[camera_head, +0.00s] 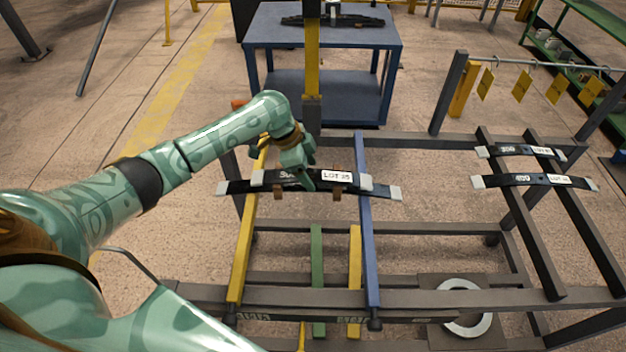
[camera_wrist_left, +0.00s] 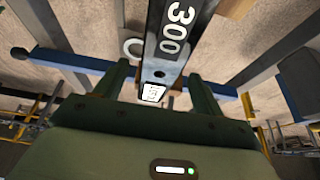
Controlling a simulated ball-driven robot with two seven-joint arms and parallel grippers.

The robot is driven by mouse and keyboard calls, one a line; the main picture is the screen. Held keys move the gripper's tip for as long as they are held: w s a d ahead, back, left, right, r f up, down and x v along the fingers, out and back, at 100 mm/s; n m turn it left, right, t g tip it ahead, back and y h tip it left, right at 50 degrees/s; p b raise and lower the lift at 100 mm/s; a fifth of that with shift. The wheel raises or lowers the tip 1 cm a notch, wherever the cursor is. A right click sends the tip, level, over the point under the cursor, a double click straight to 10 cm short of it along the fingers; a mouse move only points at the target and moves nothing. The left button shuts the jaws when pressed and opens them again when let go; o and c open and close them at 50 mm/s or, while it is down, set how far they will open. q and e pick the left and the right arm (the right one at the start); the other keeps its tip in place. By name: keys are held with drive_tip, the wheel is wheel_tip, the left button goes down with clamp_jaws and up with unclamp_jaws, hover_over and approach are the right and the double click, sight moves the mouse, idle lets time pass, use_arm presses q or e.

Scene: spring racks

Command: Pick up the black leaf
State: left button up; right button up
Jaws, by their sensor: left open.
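A black leaf (camera_head: 315,181) with white end pads, a white number and a "LOT 25" label lies across a yellow rail and a blue rail. It appears stacked on a longer black leaf (camera_head: 382,192) with pale ends. My left gripper (camera_head: 304,178) is over the leaf near its middle, pointing down and hiding part of the number. In the left wrist view the open fingers (camera_wrist_left: 160,82) stand on either side of a black leaf (camera_wrist_left: 172,45) marked "300". I cannot tell whether they touch it. My right gripper is not in view.
Two black leaves (camera_head: 522,151) (camera_head: 530,181) lie on dark rails at the right. A blue cart (camera_head: 325,50) behind carries another dark leaf (camera_head: 345,20). Yellow tags (camera_head: 521,84) hang from a bar. A yellow-and-grey post (camera_head: 312,75) stands close behind my left gripper.

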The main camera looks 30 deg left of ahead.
use_arm(q)
drive_tip(key=shift+d+f, duration=0.1)
drive_tip(key=shift+f, duration=0.35)
drive_tip(key=shift+r, duration=0.15)
drive_tip(key=c, duration=1)
drive_tip(key=shift+r, duration=0.1)
drive_tip(key=shift+c, duration=0.8)
